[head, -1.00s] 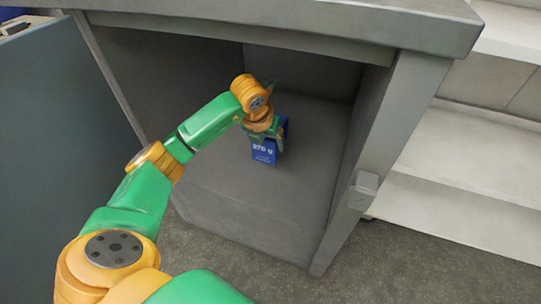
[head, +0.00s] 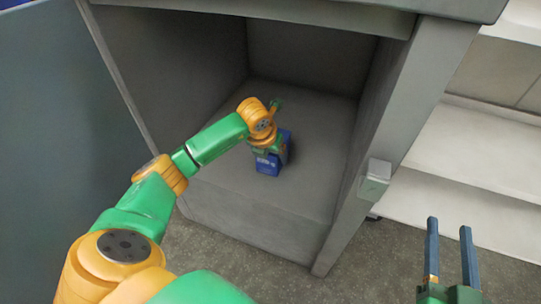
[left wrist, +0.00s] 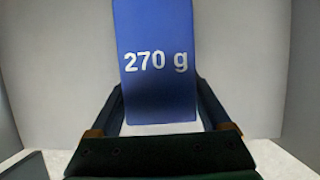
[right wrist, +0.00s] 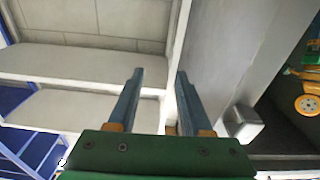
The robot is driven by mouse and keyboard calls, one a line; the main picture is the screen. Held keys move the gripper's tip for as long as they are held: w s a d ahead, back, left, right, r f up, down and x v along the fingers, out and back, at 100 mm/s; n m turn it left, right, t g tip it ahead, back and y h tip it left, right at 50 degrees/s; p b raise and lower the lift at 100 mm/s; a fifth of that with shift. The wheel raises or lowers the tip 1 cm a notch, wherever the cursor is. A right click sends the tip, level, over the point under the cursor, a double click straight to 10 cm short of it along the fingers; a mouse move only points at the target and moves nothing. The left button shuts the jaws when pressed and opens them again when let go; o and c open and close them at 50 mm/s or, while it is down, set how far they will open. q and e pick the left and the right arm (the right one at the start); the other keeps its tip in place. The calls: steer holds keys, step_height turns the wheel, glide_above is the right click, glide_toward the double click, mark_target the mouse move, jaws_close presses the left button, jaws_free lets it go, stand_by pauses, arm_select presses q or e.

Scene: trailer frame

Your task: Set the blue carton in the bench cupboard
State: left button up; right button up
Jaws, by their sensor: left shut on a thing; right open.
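The blue carton (head: 268,164) is inside the grey bench cupboard (head: 262,207), over its floor; I cannot tell whether it touches the floor. My left gripper (head: 272,150) is shut on the carton, and my arm partly hides it. In the left wrist view the carton (left wrist: 157,62) stands between the fingers with "270 g" facing the camera. The cupboard is open at the front, with its door (head: 55,130) swung out to the left. My right gripper (head: 450,255) is open and empty, outside the cupboard at the lower right; its fingers show in the right wrist view (right wrist: 155,100).
The cupboard's right post (head: 395,130) carries a grey block (head: 375,180) close to my right gripper. White shelves (head: 465,150) stand to the right. The cupboard floor around the carton is clear.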

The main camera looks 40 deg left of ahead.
steer(key=shift+r, duration=0.15)
arm_select(q)
steer(key=o, duration=1.5)
steer(key=p+v, duration=0.2)
steer(key=v, duration=0.2)
steer(key=shift+r, duration=0.15)
steer(key=shift+p+v, duration=0.35)
steer(key=shift+v, duration=0.75)
steer(key=p+v, duration=0.2)
steer(key=v, duration=0.3)
steer(key=shift+s+r, duration=0.25)
arm_select(e)
steer(key=s+d+f+g+h, duration=0.2)
steer(key=s+f+g, duration=0.5)
steer(key=f, duration=0.3)
steer(key=s+d+f+m+g+h, duration=0.1)
steer(key=s+d+f+g, duration=0.2)
steer(key=s+f+g, duration=0.5)
step_height(320, 180, down, 3)
steer(key=shift+d+h, duration=0.3)
steer(key=shift+h, duration=0.1)
